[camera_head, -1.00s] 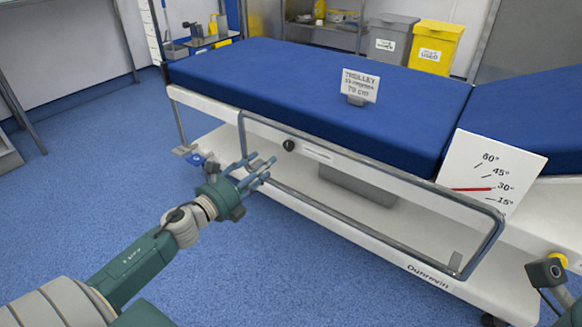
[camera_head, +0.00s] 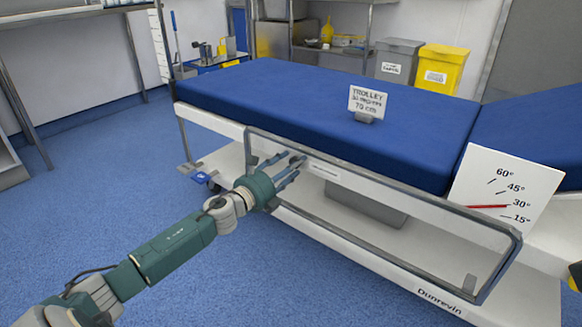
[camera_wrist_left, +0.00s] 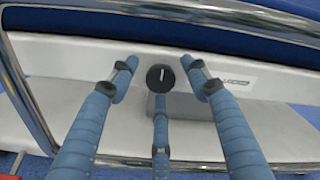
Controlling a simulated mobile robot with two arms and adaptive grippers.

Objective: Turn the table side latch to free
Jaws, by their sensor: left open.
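The side latch is a round black knob (camera_wrist_left: 160,77) with a short white mark, slightly tilted from upright, on the white side panel of the table. In the head view it is mostly hidden behind my fingers. My left gripper (camera_head: 291,166) is open and points at the knob. In the left wrist view, the open gripper (camera_wrist_left: 162,90) has two fingertips above, left and right of the knob, and a third finger below it. No finger clearly touches the knob, though the gap in depth is hard to judge. My right gripper is not in view.
A grey metal side rail (camera_head: 385,192) frames the panel around the latch. The blue mattress (camera_head: 290,95) lies above, with a small trolley sign (camera_head: 367,101) on it. A white angle card (camera_head: 507,190) stands at the right. Blue floor (camera_head: 90,205) is open at the left.

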